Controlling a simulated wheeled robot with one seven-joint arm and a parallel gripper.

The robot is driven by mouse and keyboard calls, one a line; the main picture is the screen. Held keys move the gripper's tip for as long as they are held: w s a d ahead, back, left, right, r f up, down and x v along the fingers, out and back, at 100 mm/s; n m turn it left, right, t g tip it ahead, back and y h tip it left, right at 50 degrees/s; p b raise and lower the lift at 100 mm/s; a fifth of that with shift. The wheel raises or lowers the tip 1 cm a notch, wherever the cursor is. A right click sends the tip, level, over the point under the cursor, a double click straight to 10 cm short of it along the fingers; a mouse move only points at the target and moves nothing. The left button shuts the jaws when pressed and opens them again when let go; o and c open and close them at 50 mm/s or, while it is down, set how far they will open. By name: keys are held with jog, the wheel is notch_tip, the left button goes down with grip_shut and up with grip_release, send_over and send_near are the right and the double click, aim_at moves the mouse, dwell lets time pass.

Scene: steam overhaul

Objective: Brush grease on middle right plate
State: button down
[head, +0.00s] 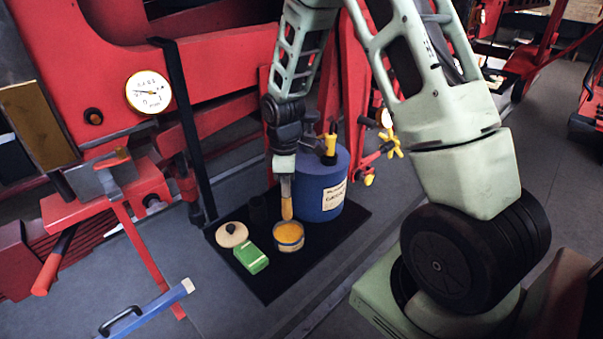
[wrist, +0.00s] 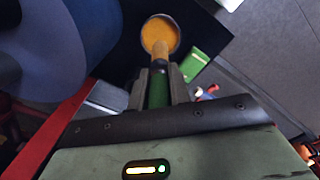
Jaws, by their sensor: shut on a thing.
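My gripper (head: 284,172) is shut on a brush (head: 286,200), which points down with its orange-yellow end at the grease tin (head: 288,238). In the wrist view the brush's green handle (wrist: 158,92) sits between the two fingers, and its tan end overlaps the near rim of the tin (wrist: 160,36). The round tin is open and holds orange-yellow grease. I cannot tell whether the brush touches the grease. I cannot make out which surface is the middle right plate.
A black mat (head: 262,285) carries the tin, a green box (head: 251,258), a beige round lid (head: 231,234) and a large blue canister (head: 320,185) close beside the brush. Red machinery (head: 220,70) with a dial gauge (head: 148,92) stands behind. A blue-handled tool (head: 150,308) lies front left.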

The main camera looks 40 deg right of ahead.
aim_at(287, 203)
jog(key=shift+s+f, duration=0.1)
jog(key=shift+f, duration=0.15)
jog(key=shift+f+b, duration=2.35)
jog(key=shift+f, duration=0.45)
jog(key=shift+f+b, duration=0.35)
jog(key=shift+f, duration=0.2)
jog(key=shift+r+p, duration=2.9)
jog(key=shift+r, duration=0.7)
